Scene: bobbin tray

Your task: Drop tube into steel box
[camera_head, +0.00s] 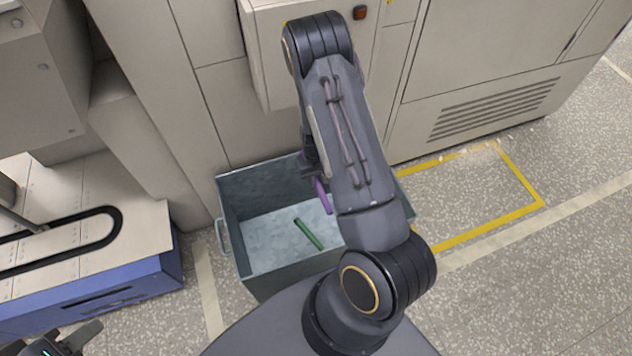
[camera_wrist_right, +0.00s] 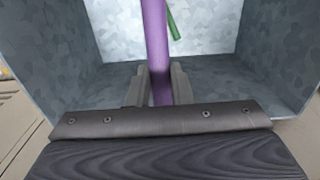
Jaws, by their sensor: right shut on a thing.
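The steel box (camera_head: 262,275) is an open grey galvanised bin on the floor, and it fills the right wrist view (camera_wrist_right: 268,45). A green tube (camera_head: 308,233) lies on its bottom; its end also shows in the wrist view (camera_wrist_right: 173,25). My right gripper (camera_wrist_right: 162,88) is shut on a purple tube (camera_wrist_right: 155,35). In the head view the purple tube (camera_head: 323,196) is over the box opening, partly hidden by my right arm. My left gripper (camera_head: 72,340) is at the bottom left corner, partly cut off; its opening is unclear.
Beige machine cabinets (camera_head: 480,90) stand behind the box. A blue-sided platform (camera_head: 150,278) with a black looped rail (camera_head: 90,215) is at the left. Yellow floor tape (camera_head: 490,225) marks an empty patch at the right.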

